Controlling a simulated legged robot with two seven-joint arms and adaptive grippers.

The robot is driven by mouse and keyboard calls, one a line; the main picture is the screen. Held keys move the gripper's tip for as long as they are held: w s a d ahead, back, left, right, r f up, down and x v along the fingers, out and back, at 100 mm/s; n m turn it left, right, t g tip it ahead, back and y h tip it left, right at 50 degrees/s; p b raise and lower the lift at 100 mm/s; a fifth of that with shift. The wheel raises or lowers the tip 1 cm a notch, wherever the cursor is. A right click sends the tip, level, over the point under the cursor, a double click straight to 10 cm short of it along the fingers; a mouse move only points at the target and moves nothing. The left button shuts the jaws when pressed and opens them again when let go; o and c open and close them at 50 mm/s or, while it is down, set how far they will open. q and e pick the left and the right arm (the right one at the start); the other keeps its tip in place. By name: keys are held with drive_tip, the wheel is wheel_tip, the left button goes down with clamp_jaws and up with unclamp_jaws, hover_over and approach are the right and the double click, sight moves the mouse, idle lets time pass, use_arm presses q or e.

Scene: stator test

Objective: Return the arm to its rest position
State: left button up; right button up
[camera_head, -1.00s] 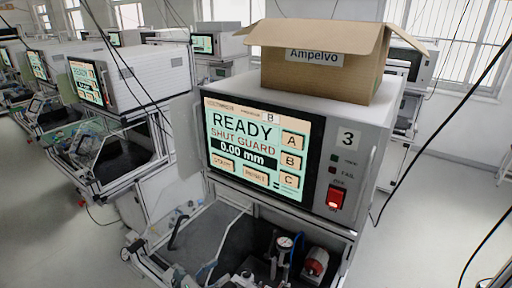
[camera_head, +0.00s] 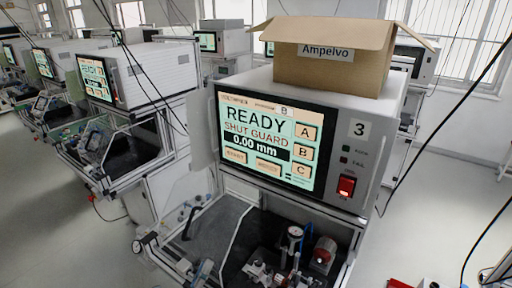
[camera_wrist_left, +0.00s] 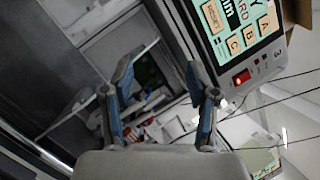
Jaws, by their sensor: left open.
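My left gripper (camera_wrist_left: 160,72) shows in the left wrist view with its two blue-grey fingers apart and nothing between them. Past the fingers are the open bay of test station 3 and part of its screen (camera_wrist_left: 238,22). I cannot clearly pick out the left gripper in the head view. My right gripper is not seen in either view. In the head view the station's screen (camera_head: 268,140) reads READY, SHUT GUARD and 0.00 mm.
A red lit switch (camera_head: 346,187) sits right of the screen. An open cardboard box (camera_head: 330,72) stands on the station. Cables hang at right.

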use_arm(q)
drive_tip(key=s+a+f+n+g+y, duration=0.3)
drive_tip(key=s+a+f+n+y, duration=0.15)
drive_tip(key=f+n, duration=0.45)
drive_tip(key=s+a+f+n+g+y, duration=0.45)
drive_tip(key=f+n+y, duration=0.2)
drive_tip(key=n, duration=0.45)
drive_tip(key=s+d+f+n+g+h, duration=0.2)
drive_tip(key=s+f+n+g, duration=0.15)
drive_tip(key=s+f, duration=0.45)
drive_tip(key=s+d+f+n+g+h, duration=0.1)
drive_tip(key=s+f+n+g, duration=0.3)
drive_tip(key=s, duration=0.7)
drive_tip(key=s+f+m+g, duration=0.1)
drive_tip(key=s+f, duration=0.1)
drive_tip(key=f, duration=1.2)
drive_tip(key=s+f+g, duration=0.2)
drive_tip(key=f, duration=1.2)
drive_tip(key=s+a+f, duration=0.3)
drive_tip(key=s+f, duration=1)
drive_tip(key=s, duration=0.3)
drive_tip(key=shift+s+f+g, duration=0.15)
drive_tip(key=shift+f+g, duration=0.15)
drive_tip(key=shift+g, duration=0.1)
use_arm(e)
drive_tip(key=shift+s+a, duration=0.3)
